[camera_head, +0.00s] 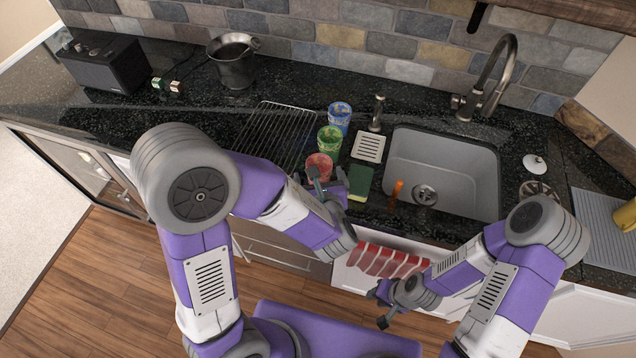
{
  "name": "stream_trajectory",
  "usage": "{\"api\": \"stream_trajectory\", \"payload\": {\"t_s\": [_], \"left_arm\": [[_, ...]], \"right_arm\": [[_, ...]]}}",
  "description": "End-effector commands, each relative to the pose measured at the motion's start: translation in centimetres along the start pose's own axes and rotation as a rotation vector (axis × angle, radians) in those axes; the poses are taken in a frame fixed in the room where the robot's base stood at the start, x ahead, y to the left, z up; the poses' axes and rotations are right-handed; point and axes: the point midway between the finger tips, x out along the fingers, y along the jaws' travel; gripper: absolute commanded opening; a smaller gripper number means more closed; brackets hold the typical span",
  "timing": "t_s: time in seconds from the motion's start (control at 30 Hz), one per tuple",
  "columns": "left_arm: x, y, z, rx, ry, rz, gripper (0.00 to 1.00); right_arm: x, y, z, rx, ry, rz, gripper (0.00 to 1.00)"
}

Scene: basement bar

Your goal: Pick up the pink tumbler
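The pink tumbler (321,162) stands upright on the dark counter, in front of a green tumbler (329,138) and a blue tumbler (340,115). My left gripper (328,180) is at the pink tumbler, with its fingers spread apart. One finger overlaps the tumbler's front and the other shows just right of it. The tumbler's lower part is hidden by the gripper, and I cannot tell whether they touch. My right gripper (378,307) is open and empty, low in front of the cabinets.
A wire rack (272,132) lies left of the tumblers. A green sponge (360,181), an orange-handled brush (396,190) and the sink (445,160) are to the right. A red striped towel (380,262) hangs at the counter front.

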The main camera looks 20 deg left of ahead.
Motion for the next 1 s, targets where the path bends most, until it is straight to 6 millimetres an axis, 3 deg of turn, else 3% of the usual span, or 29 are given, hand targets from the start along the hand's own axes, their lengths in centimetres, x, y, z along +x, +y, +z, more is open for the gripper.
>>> {"api": "stream_trajectory", "payload": {"t_s": [0.27,0.7,1.0], "left_arm": [[1.6,-0.3,0.4,0.071,-0.051,-0.04,0.96],[7.2,-0.9,0.9,0.068,-0.05,-0.039,0.96],[7.5,-1.0,0.9,0.069,-0.05,-0.041,0.95]], "right_arm": [[0.8,0.3,-0.1,-0.001,0.001,0.0,0.32],[1.1,0.4,-0.1,-0.001,0.001,0.0,0.32],[1.1,0.4,-0.1,0.0,0.001,0.0,0.32]]}}
